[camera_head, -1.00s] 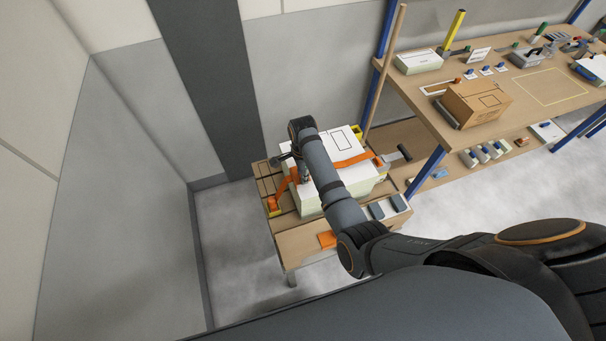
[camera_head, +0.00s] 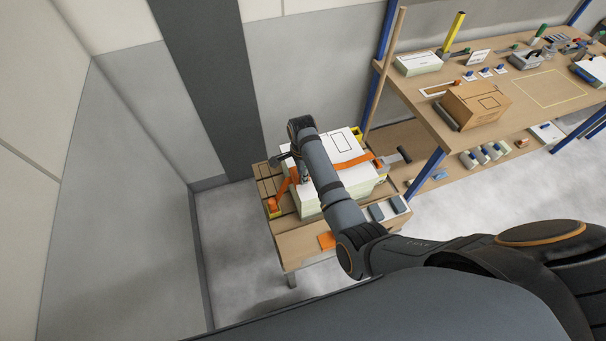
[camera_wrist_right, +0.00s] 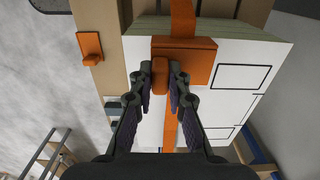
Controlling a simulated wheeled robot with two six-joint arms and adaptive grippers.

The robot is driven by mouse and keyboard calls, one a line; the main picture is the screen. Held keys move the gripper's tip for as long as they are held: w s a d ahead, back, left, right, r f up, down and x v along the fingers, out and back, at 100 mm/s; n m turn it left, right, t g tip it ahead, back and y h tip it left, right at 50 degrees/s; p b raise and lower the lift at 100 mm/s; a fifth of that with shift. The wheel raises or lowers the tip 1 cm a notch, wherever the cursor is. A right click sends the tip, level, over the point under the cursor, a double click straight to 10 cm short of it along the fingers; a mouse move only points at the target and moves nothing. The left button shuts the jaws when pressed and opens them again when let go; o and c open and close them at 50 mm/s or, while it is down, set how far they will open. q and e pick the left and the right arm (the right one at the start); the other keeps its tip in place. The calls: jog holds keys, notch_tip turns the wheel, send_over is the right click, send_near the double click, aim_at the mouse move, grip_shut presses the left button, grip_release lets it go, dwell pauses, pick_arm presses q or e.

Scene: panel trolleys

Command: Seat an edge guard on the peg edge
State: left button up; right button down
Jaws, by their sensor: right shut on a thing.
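A white panel stack (camera_head: 327,155) with pale green edges lies on the wooden trolley (camera_head: 290,243); its top and edge also show in the wrist view (camera_wrist_right: 140,130). An orange strap (camera_head: 352,161) runs across it. My right gripper (camera_wrist_right: 160,77) is over the stack, shut on the raised grip of an orange edge guard (camera_wrist_right: 200,60). The guard lies at the stack's edge, over the line of the strap; whether it is fully seated I cannot tell. In the head view my arm largely hides it. My left gripper is not in view.
Another orange piece (camera_wrist_right: 90,47) is on the trolley's wooden border. Dark blue-grey blocks (camera_head: 385,208) lie at the trolley's front right. A workbench (camera_head: 420,108) with a cardboard box (camera_head: 475,104) stands to the right. Floor at the left is clear.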

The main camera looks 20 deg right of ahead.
jog(key=shift+f+b, duration=1.15)
jog(key=shift+f, duration=1)
jog(key=c, duration=1.2)
grip_release()
notch_tip(320, 180, up, 3)
jog(key=p, duration=0.2)
jog(key=shift+r+p, duration=0.1)
jog(key=shift+p, duration=0.3)
jog(key=shift+r, duration=2.45)
